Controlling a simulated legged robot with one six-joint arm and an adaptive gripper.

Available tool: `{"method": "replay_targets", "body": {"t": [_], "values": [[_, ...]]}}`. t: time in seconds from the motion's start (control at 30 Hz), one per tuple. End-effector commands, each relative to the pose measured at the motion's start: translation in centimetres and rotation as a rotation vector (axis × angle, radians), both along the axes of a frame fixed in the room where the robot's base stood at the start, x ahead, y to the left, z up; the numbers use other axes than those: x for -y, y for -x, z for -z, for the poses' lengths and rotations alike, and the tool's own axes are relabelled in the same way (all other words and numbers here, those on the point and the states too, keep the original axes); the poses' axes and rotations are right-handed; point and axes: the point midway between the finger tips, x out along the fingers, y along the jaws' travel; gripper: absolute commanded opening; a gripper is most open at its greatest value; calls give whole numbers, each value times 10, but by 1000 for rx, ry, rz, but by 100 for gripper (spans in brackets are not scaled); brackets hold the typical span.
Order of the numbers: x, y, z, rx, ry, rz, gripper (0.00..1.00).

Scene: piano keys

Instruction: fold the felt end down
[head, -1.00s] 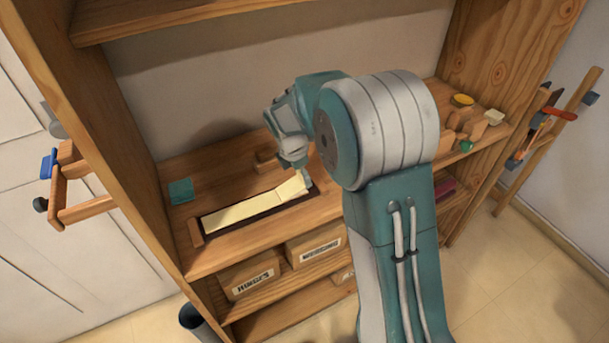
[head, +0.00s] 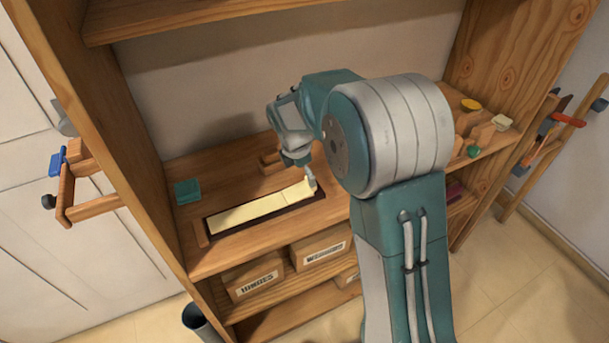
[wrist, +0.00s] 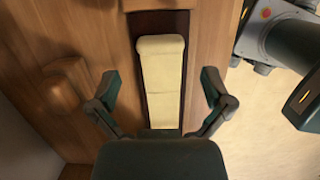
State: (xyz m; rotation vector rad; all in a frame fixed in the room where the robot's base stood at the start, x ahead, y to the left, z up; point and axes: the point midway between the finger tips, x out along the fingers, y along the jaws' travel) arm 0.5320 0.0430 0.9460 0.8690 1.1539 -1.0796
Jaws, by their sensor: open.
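The cream felt strip (head: 255,209) lies lengthwise on a dark, narrow bed (head: 222,233) on the wooden shelf. A crease crosses the strip, and its right end part (head: 297,193) now looks nearly in line with the rest. In the wrist view the felt (wrist: 162,70) runs up the middle, with the crease across it. My gripper (head: 311,181) is at the right end of the strip, pointing down. In the wrist view my gripper (wrist: 160,82) is open, one finger on each side of the felt. My palm hides the strip's near edge; I cannot tell whether it touches.
A teal block (head: 187,191) stands at the shelf's left. Wooden pieces (head: 270,162) lie behind the strip. Small blocks and a yellow disc (head: 470,104) are at the right. Labelled boxes (head: 320,248) sit below. The shelf's side panels and upper board bound the space.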

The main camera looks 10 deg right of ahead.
Motion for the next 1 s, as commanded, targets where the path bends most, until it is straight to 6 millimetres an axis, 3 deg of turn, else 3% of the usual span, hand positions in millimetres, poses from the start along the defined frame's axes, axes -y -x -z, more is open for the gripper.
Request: {"method": "replay_targets", "body": {"t": [0.3,0.5,1.0], "values": [[-17,2,-65,6,0,-3,100],[-24,4,-95,3,0,-3,100],[-27,5,-104,0,2,-2,100]]}}
